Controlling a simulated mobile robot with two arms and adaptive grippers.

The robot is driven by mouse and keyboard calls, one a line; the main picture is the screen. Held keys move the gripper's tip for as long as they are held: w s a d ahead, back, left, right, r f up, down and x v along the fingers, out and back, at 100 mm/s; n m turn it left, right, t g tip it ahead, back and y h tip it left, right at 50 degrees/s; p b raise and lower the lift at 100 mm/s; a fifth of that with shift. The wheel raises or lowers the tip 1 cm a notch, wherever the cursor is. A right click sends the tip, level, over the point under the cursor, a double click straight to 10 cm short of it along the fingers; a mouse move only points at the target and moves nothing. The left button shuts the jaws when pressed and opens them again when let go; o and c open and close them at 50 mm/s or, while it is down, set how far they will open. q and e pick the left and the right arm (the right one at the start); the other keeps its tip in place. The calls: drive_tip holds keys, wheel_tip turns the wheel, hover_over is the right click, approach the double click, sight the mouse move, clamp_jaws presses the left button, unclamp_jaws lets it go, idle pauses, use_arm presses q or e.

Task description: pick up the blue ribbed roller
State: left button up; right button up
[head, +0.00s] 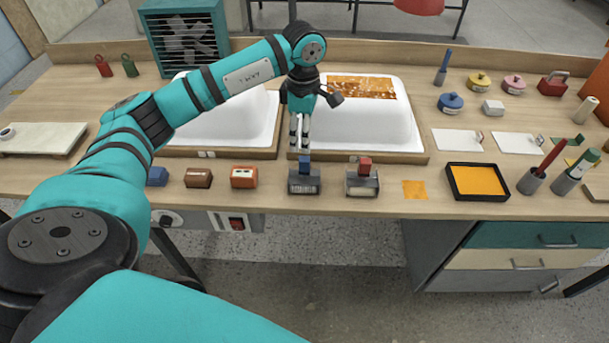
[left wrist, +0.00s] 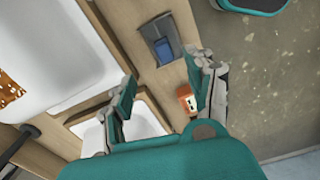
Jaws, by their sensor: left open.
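The blue ribbed roller (head: 304,185) sits on the wooden bench near its front edge, with a blue block on top of a dark grey ribbed body. It also shows in the left wrist view (left wrist: 164,50), ahead of the fingertips. My left gripper (head: 299,146) points down behind and just above the roller, over the strip in front of the tubs. In the left wrist view, the fingers of my left gripper (left wrist: 165,83) are spread apart with nothing between them. My right gripper is not in view.
A similar red-topped roller (head: 363,182) stands to the right. An orange block (head: 244,177), a brown block (head: 198,178) and a blue block (head: 157,177) stand to the left. Two white tub shells (head: 352,122) lie behind. A black tray with orange filling (head: 477,182) is farther right.

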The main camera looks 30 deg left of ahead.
sight(305, 171)
use_arm(q)
wheel_tip(305, 171, down, 7)
drive_tip(key=shift+r+p, duration=0.1)
drive_tip(key=shift+p, duration=0.55)
drive_tip(key=f, duration=0.1)
drive_tip(key=f+p, duration=0.1)
drive_tip(key=f, duration=0.1)
drive_tip(key=f+p, duration=0.1)
drive_tip(key=shift+s+d+f, duration=0.35)
drive_tip(key=shift+d+f, duration=0.05)
drive_tip(key=shift+f, duration=0.4)
drive_tip(key=shift+c, duration=0.2)
clamp_jaws()
drive_tip(key=shift+r, duration=0.1)
